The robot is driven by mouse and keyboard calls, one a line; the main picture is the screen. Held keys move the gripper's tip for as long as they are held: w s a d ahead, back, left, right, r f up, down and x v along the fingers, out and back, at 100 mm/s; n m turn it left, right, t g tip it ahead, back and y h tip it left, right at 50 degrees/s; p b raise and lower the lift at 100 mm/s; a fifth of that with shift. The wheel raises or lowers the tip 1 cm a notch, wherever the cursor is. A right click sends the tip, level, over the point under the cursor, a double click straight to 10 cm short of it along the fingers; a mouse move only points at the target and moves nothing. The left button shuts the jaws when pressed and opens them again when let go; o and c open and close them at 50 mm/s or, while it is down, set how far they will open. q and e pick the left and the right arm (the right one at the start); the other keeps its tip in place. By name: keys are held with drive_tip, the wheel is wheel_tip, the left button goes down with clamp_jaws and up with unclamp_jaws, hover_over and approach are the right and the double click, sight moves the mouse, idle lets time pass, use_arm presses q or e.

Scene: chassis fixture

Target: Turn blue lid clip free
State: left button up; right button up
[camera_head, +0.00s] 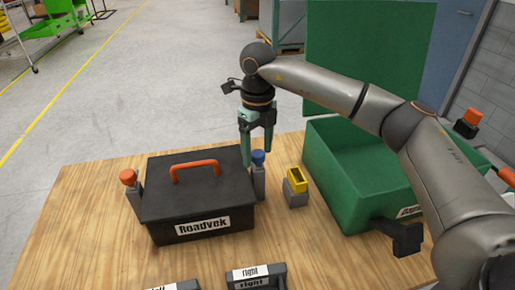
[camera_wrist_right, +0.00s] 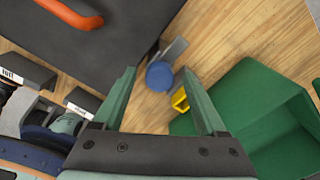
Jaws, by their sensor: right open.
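The blue lid clip (camera_head: 258,157) sits on top of a grey post at the right side of the black lidded box (camera_head: 165,205) marked "Roadvek". In the right wrist view the blue clip (camera_wrist_right: 160,76) lies between and beyond my fingers, with a gap on each side. My right gripper (camera_head: 257,160) is open and empty, fingers pointing down at the clip; the head view does not show whether they touch it. The box lid is closed, with an orange handle (camera_head: 195,166). An orange clip (camera_head: 128,177) stands at the box's left side. My left gripper is not in view.
A grey block with a yellow top (camera_head: 296,179) stands right of the clip. Farther right is an open green crate (camera_head: 330,190) with its green lid raised. Bare wooden table (camera_head: 70,235) lies left.

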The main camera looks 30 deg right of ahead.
sight(258, 153)
wheel_tip(258, 153, up, 12)
drive_tip(key=shift+r, duration=0.25)
idle(0.6)
